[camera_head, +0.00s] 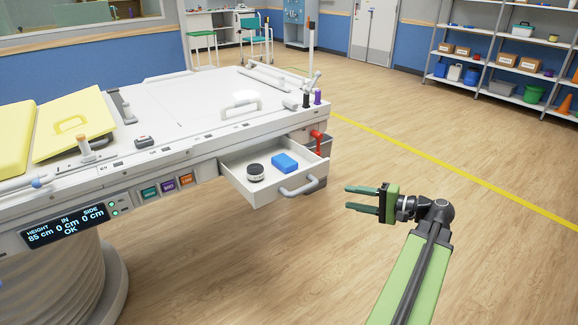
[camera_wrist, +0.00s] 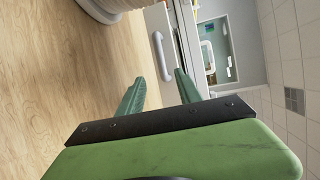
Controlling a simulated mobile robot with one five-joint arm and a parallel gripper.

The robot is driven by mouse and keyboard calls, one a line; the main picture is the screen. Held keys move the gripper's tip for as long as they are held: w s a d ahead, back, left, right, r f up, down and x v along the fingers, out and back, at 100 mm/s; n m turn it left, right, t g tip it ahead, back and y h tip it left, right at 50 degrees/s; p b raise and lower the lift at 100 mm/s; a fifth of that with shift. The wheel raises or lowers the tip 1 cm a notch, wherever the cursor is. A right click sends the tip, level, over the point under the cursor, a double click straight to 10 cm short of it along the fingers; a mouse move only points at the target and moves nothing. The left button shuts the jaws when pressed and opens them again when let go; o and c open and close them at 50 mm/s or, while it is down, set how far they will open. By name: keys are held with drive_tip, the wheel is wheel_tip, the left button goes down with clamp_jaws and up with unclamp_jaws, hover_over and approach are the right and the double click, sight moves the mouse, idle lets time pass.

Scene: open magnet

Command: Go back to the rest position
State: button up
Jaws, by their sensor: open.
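My gripper (camera_head: 361,198) is open and empty, held above the floor to the right of the open drawer. In the head view its two green fingers point left toward the drawer's grey handle (camera_head: 301,184), with a gap between. The wrist view shows the two green fingers apart (camera_wrist: 160,92), with nothing between them. The handle also shows in that view (camera_wrist: 161,56), beyond the fingers. The white drawer (camera_head: 246,186) is pulled out of the bench side and holds a dark round jar (camera_head: 255,172) and a blue box (camera_head: 285,163).
The white bench (camera_head: 180,104) fills the left, with a display (camera_head: 64,224) on its side. A red part (camera_head: 317,138) sits by the drawer's corner. Shelves (camera_head: 487,62) stand at the far right. The wooden floor (camera_head: 480,240) around my arm is clear, crossed by a yellow line.

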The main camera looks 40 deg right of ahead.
drive_tip(key=w+a+f+n+g+y, duration=0.1)
drive_tip(key=w+a+n+g+y, duration=0.1)
drive_tip(key=w+a, duration=0.6)
drive_tip(key=w+a+f+n+g+y, duration=0.1)
drive_tip(key=w+a+n+g+y, duration=0.15)
drive_tip(key=a, duration=0.95)
drive_tip(key=w+a+f+n+g+y, duration=0.1)
drive_tip(key=w+a+f+n+g, duration=0.15)
drive_tip(key=w+a, duration=0.6)
drive_tip(key=s+a+f+n+g+h, duration=0.2)
drive_tip(key=a+f+g, duration=0.15)
drive_tip(key=a, duration=0.45)
drive_tip(key=s+a+f+n+g+h, duration=0.1)
drive_tip(key=a+f+n+g+h, duration=0.1)
drive_tip(key=a+f, duration=0.45)
drive_tip(key=s+a+f+n+g+h, duration=0.2)
drive_tip(key=a+g, duration=0.1)
drive_tip(key=a, duration=0.6)
drive_tip(key=d+f+n+h, duration=0.1)
drive_tip(key=d+f+h, duration=0.2)
drive_tip(key=d+h, duration=0.3)
wheel_tip(320, 180, up, 29)
drive_tip(key=d+p, duration=0.2)
drive_tip(key=p, duration=2.7)
drive_tip(key=shift+t, duration=0.35)
